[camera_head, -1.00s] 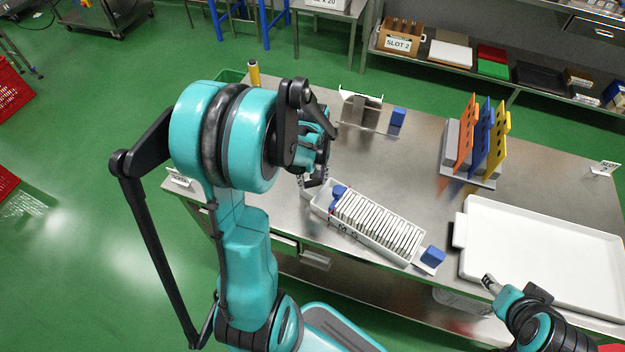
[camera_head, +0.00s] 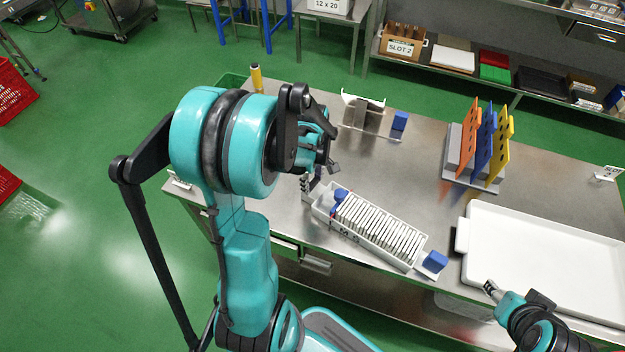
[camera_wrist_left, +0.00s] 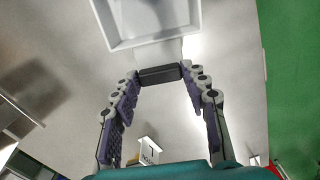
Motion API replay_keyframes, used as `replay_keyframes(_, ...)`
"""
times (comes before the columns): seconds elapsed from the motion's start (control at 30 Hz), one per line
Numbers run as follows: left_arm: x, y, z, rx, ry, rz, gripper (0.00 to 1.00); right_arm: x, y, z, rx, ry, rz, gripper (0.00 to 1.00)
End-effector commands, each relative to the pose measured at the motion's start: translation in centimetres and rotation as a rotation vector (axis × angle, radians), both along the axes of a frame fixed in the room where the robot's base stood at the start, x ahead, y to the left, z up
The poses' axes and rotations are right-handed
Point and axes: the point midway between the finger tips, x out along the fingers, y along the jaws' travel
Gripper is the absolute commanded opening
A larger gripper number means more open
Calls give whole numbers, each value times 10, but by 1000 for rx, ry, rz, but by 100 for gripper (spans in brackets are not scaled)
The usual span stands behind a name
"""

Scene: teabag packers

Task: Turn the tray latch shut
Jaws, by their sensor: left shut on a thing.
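A white tray (camera_head: 372,249) with a row of packed teabags lies along the front of the steel table. Its end and white tab also show at the top of the left wrist view (camera_wrist_left: 155,41). A dark bar-shaped latch (camera_wrist_left: 160,74) lies across the tab's outer end. My left gripper (camera_head: 318,180) is at the tray's left end. In the left wrist view its fingertips (camera_wrist_left: 160,78) are on either side of the dark latch and grip it. My right gripper (camera_head: 491,287) is beside the large tray; its finger opening is too small to judge.
A large empty white tray (camera_head: 560,225) with a dark tab fills the right side. A rack (camera_head: 470,182) of orange, blue and yellow plates stands behind it. Blue blocks (camera_head: 435,261) and a metal stand (camera_head: 362,112) are on the table. The table middle is clear.

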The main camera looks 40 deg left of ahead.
Motion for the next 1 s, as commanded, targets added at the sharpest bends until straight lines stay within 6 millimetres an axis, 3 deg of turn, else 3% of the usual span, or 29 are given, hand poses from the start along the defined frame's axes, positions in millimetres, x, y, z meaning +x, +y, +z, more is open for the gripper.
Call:
replay_keyframes(0.5, 0, 0, 0, 0, 0, 17, 15, 0, 0, 0, 0, 0, 0, 48)
replay_keyframes(0.53, 0, 0, 0, 0, 0, 17, 52, 0, 0, 0, 0, 0, 0, 48)
replay_keyframes(0.6, 0, 0, 0, 0, 0, 17, 66, 0, 0, 0, 0, 0, 0, 48)
replay_keyframes(1.0, 0, 0, 8, 0, 0, 16, 66, 0, 0, 0, 0, 0, 0, 48)
